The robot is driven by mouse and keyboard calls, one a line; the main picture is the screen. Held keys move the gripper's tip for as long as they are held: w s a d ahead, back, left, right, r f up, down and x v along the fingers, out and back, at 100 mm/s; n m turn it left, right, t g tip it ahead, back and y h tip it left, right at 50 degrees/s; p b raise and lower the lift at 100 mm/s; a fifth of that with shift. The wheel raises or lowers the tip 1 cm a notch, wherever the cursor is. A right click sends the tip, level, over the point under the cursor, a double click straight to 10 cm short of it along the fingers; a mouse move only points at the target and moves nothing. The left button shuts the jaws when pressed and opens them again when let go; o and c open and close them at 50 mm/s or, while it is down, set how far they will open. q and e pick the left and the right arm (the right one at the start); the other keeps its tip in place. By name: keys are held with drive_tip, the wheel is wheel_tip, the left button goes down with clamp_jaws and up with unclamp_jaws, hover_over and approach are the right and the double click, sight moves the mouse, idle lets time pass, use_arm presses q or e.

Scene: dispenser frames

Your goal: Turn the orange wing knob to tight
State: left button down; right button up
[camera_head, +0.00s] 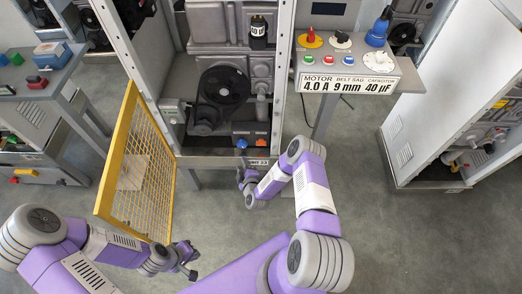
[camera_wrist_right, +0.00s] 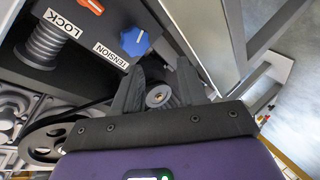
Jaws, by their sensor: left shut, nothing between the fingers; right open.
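The orange wing knob (camera_head: 260,142) is on the lower front of the open machine cabinet in the head view, right of a blue knob (camera_head: 241,143). In the right wrist view the orange knob (camera_wrist_right: 93,5) is cut by the top edge, near a LOCK label (camera_wrist_right: 66,23). There the blue knob (camera_wrist_right: 134,41) is by a TENSION label, just beyond my fingers. My right gripper (camera_wrist_right: 160,66) is open, its fingers apart and not on either knob; in the head view it (camera_head: 242,178) is below the cabinet front. My left gripper (camera_head: 188,262) is shut and empty at lower left.
A yellow mesh guard door (camera_head: 130,170) stands open left of the cabinet, close to my left arm. A black pulley (camera_head: 224,86) sits inside the cabinet. A control panel (camera_head: 345,60) with a sign stands to the right. Grey floor is clear at right.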

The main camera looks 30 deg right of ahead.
sight(261, 145)
drive_tip(key=s+d+f+n+t+h+b, duration=0.1)
drive_tip(key=d+n+t+h, duration=0.1)
drive_tip(key=d+h, duration=0.55)
drive_tip(key=shift+g+y, duration=0.25)
drive_tip(key=shift+g, duration=0.05)
drive_tip(key=b+x, duration=0.1)
drive_tip(key=x, duration=0.2)
drive_tip(key=b+x, duration=0.2)
drive_tip(key=x, duration=0.1)
drive_tip(key=shift+d+f, duration=0.15)
drive_tip(key=shift+d, duration=0.25)
drive_tip(key=shift+w+d+n, duration=0.25)
drive_tip(key=shift+w+n, duration=0.05)
drive_tip(key=shift+w, duration=0.15)
drive_tip(key=shift+c, duration=0.3)
clamp_jaws()
